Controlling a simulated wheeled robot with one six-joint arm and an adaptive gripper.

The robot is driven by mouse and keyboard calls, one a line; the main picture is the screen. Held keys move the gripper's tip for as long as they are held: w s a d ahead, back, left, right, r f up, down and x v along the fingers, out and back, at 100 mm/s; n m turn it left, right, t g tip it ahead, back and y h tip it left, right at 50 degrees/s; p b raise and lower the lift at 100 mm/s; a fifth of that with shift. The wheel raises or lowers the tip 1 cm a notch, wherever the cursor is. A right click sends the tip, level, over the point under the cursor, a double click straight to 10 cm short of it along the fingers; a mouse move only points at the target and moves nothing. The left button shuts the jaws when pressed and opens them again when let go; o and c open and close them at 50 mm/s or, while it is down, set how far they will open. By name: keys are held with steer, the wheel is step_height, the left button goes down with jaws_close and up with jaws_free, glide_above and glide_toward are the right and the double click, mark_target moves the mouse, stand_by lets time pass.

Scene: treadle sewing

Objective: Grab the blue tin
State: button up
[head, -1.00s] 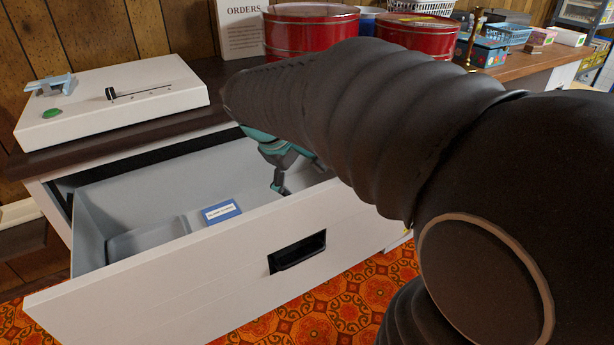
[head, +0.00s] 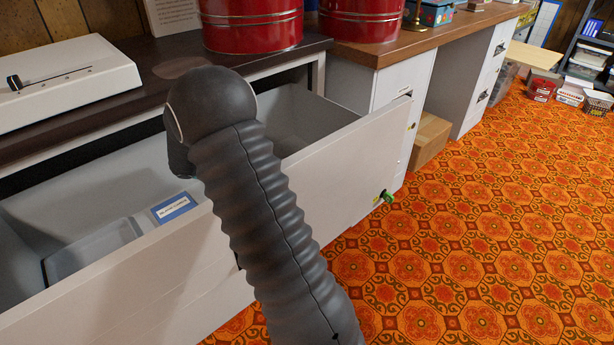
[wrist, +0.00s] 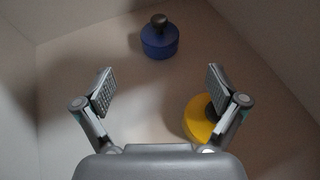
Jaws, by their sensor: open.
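The blue tin (wrist: 160,42) is a short round can with a dark knob on top, in the upper middle of the wrist view. It stands on the pale drawer floor, near a wall. My gripper (wrist: 160,90) is open and empty, with its fingers spread wide and the tin beyond them, apart from both. A yellow round tin (wrist: 196,120) with a dark top lies partly behind the right finger. In the head view my arm reaches into the open drawer (head: 345,150) and hides the gripper; I cannot make out the blue tin there.
The drawer's walls surround the gripper. A blue-edged label (head: 174,207) sits beside a grey tray (head: 95,250) in the drawer. Above are a dark counter (head: 170,70), a white device (head: 65,80) and red tins (head: 252,25).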

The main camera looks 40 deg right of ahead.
steer(key=b+x, duration=0.1)
steer(key=x, duration=1.1)
steer(key=shift+d+f, duration=0.2)
steer(key=c, duration=1.3)
steer(key=shift+c, duration=0.2)
